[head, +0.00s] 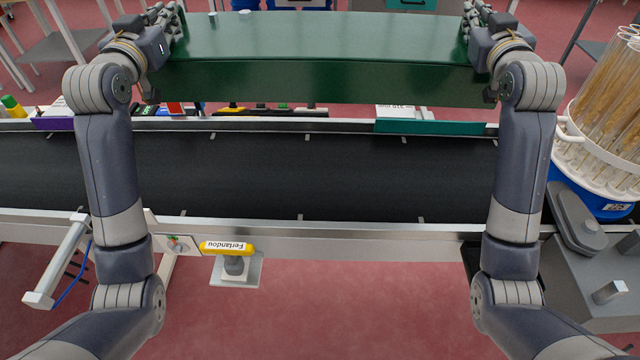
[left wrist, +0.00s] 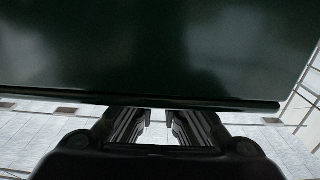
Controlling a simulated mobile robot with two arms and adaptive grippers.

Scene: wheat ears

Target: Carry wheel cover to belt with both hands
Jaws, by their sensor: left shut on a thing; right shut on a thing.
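The wheel cover (head: 320,45) is a long dark green panel, held level above the far side of the black belt (head: 300,175). My left gripper (head: 172,25) is shut on its left end. My right gripper (head: 472,28) is shut on its right end. In the left wrist view, the cover (left wrist: 160,50) fills the upper part as a dark surface. My left gripper's fingers (left wrist: 155,122) meet its lower edge there. The finger contact on the right end is partly hidden by the gripper body.
A blue-based rack of wheat tubes (head: 602,200) stands at the right of the belt. A grey machine part (head: 590,270) is in front of it. A yellow-topped label post (head: 227,248) stands at the near rail. The belt surface between my arms is clear.

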